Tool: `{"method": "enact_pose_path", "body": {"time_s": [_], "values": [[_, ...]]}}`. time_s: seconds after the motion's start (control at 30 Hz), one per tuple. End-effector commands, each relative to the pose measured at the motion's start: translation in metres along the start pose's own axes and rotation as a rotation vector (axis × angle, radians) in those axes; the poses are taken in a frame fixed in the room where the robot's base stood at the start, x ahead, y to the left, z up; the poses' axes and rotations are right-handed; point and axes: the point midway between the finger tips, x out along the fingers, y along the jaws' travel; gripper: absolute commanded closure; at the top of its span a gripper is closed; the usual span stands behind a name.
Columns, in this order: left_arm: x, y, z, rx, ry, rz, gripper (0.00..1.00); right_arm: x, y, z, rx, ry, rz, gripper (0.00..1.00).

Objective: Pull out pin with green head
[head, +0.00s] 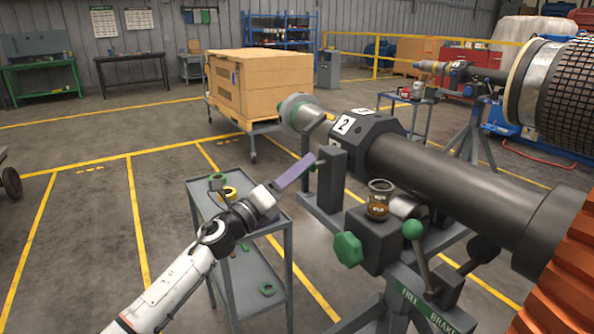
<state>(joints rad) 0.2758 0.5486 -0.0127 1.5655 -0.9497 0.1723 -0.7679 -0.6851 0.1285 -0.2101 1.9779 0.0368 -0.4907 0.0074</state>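A small green part (318,163), which looks like the green head of a pin, shows beside the dark upright post (330,178) of the rotor stand. The rest of the pin is hidden. My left gripper (306,166) reaches in from the lower left, its long purple fingers pointing up and right. Their tips are at the green part. The fingers overlap in this view, so I cannot tell whether they are open or shut, or touching it. My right gripper is not in view.
A grey cart (283,222) with a yellow roll (228,193) stands under my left gripper. The dark shaft (450,185) fills the right. Floor lies open at left.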

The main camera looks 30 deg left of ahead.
Motion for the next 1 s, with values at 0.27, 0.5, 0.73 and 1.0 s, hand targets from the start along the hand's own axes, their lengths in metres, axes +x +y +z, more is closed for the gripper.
{"method": "enact_pose_path", "body": {"time_s": [0.27,0.5,0.73,1.0], "values": [[-0.007,0.001,0.0,0.001,0.0,0.0,0.51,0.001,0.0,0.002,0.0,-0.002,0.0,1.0],[-0.047,0.002,-0.002,0.001,0.002,0.002,0.51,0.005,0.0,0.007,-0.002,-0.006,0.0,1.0],[-0.086,0.002,-0.001,0.0,0.0,0.002,0.51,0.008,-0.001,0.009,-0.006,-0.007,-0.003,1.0],[-0.103,0.0,0.0,0.0,0.0,0.0,0.51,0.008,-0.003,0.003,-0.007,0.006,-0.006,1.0]]}}
